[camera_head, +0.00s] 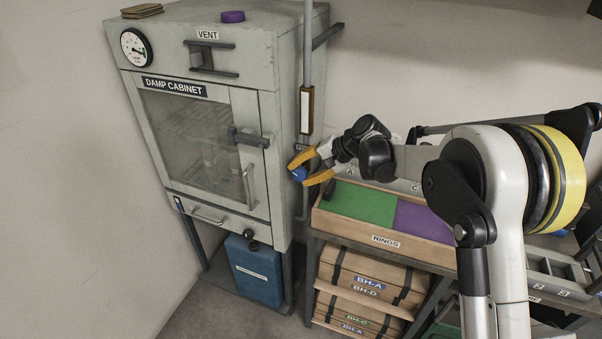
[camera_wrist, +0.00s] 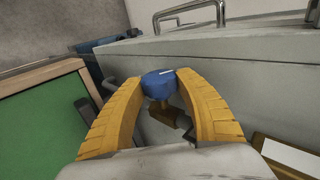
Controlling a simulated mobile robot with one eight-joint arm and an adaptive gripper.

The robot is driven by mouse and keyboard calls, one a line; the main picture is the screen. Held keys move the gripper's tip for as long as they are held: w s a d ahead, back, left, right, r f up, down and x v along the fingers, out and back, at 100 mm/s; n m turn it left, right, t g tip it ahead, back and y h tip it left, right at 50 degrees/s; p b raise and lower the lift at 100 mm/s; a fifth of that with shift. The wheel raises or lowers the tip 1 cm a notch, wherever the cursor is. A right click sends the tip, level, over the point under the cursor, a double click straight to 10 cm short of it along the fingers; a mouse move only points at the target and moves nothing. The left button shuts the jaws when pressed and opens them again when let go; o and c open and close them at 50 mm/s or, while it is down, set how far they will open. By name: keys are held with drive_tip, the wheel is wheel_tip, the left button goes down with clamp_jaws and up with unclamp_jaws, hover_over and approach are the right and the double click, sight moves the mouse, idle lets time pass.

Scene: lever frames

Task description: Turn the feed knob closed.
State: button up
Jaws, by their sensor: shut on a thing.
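The feed knob (camera_wrist: 158,84) is a blue round knob with a white line on its face, on a brass-coloured fitting at the side of the damp cabinet (camera_head: 285,120). In the head view the knob (camera_head: 298,173) shows between the yellow fingers. My gripper (camera_wrist: 160,88) is shut on the knob, with one finger on each side of it. In the head view my gripper (camera_head: 306,172) reaches in from the right. The white line points to the right in the wrist view. The fitting behind the knob is partly hidden by my fingers.
A pipe (camera_head: 307,60) runs down the cabinet's right side. A wooden tray (camera_head: 322,222) with green and purple areas, labelled RINGS, lies below my arm. A blue container (camera_head: 254,270) stands under the cabinet. A metal handle (camera_wrist: 190,10) is near the top of the wrist view.

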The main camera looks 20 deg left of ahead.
drive_tip(key=y+b, duration=0.3)
drive_tip(key=y, duration=0.1)
drive_tip(key=shift+d+f+t+b, duration=0.1)
drive_tip(key=shift+f+t+b, duration=0.2)
drive_tip(key=shift+b, duration=0.05)
drive_tip(key=shift+r+y+b, duration=0.1)
drive_tip(key=shift+y+b, duration=1.25)
drive_tip(key=shift+y, duration=0.15)
drive_tip(key=shift+r, duration=0.1)
drive_tip(key=o, duration=0.9)
drive_tip(key=d, duration=0.4)
drive_tip(key=d+r, duration=0.1)
drive_tip(key=d, duration=0.2)
drive_tip(key=s+d, duration=0.1)
drive_tip(key=d, duration=0.3)
drive_tip(key=shift+d+r, duration=0.2)
drive_tip(key=shift+d, duration=0.15)
